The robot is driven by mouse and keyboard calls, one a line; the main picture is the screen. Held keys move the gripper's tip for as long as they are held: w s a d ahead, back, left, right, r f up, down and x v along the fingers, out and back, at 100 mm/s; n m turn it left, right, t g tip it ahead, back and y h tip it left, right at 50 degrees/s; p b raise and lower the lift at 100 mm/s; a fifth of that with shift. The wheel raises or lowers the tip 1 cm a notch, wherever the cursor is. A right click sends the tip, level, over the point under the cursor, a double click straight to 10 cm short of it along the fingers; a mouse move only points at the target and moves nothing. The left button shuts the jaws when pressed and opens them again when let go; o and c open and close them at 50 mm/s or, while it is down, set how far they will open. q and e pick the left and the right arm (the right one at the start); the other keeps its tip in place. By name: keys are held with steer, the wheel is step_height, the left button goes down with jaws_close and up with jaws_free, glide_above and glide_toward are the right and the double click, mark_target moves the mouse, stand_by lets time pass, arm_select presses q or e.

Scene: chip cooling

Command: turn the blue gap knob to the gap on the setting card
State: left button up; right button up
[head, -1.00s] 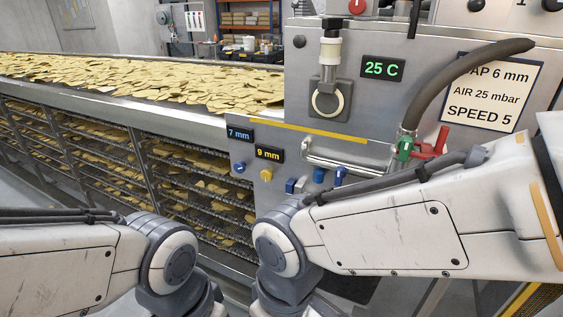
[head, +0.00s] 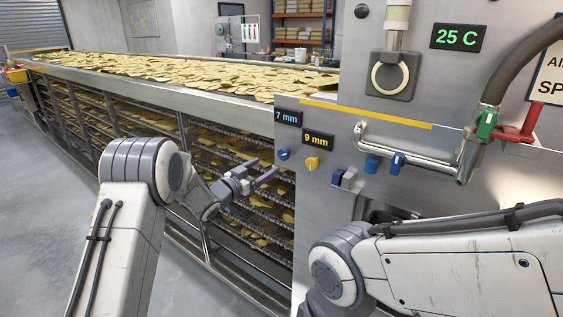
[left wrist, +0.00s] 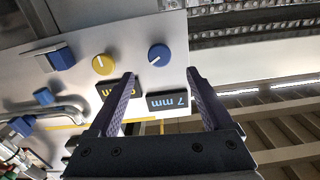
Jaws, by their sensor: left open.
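The blue gap knob (head: 283,154) sits on the steel panel under a display reading 7 mm (head: 288,117). In the left wrist view the blue knob (left wrist: 159,54) lies just beyond and between the fingertips, with a pale mark on its face. My left gripper (head: 266,169) is open and empty, left of the knob and apart from it. The setting card (head: 547,75) is cut off by the right edge of the head view, and its gap line is out of sight now. My right arm shows at lower right, but its gripper does not.
A yellow knob (head: 312,163) under a 9 mm display (head: 318,138) is close to the right of the blue one. The chip conveyor (head: 180,90) runs along the left.

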mark_target(281, 154)
arm_select(q)
steer(key=p+x, duration=0.2)
steer(key=x, duration=0.6)
steer(key=shift+w+d, duration=0.15)
steer(key=shift+d, duration=0.05)
steer(key=shift+p+x, duration=0.3)
steer(key=shift+x, duration=0.6)
steer(key=shift+w, duration=0.1)
jaws_close()
steer(key=shift+n, duration=0.4)
steer(key=n+p, duration=0.1)
steer(key=n, duration=0.4)
steer(key=shift+a+r, duration=0.1)
steer(key=n+p, duration=0.1)
steer(key=n, duration=0.5)
steer(key=shift+p, duration=0.35)
steer(key=shift+a, duration=0.1)
